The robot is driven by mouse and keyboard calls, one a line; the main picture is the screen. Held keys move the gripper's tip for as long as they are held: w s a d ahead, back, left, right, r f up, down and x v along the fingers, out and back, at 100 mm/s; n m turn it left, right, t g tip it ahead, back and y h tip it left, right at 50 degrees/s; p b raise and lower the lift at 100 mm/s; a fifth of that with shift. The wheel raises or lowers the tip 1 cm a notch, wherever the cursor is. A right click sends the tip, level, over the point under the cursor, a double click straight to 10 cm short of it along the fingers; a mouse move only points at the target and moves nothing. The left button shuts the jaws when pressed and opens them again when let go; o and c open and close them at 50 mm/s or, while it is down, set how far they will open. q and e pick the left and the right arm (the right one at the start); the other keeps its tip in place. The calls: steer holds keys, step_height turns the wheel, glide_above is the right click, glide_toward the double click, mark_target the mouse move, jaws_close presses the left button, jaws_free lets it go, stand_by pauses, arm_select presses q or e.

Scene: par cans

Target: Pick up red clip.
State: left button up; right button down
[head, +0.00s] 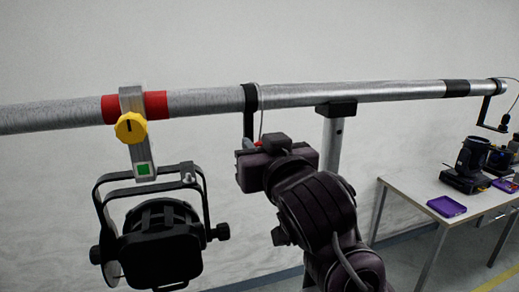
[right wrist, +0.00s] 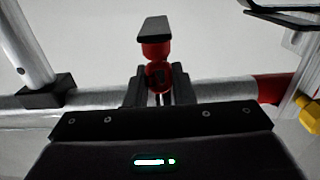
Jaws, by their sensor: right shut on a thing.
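The red clip (right wrist: 155,51) shows in the right wrist view between the fingertips of my right gripper (right wrist: 160,82). My right gripper is shut on it. A dark flat piece sits against the clip's far end. The gripper body hides most of the clip there. My left gripper is in neither view.
A grey pipe (head: 350,92) crosses the head view. A black lamp (head: 160,245) hangs at left from a clamp with a yellow knob (head: 130,128), over red tape. A thin cable hangs by the black band (head: 250,97). A table (head: 405,192) with a purple tray (head: 446,206) stands right.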

mark_target(259, 141)
step_height(259, 141, up, 20)
steer(key=b, duration=0.3)
steer(key=shift+f+b, duration=0.15)
steer(key=shift+b, duration=0.25)
steer(key=shift+f+b, duration=6.75)
steer(key=shift+f, duration=1.35)
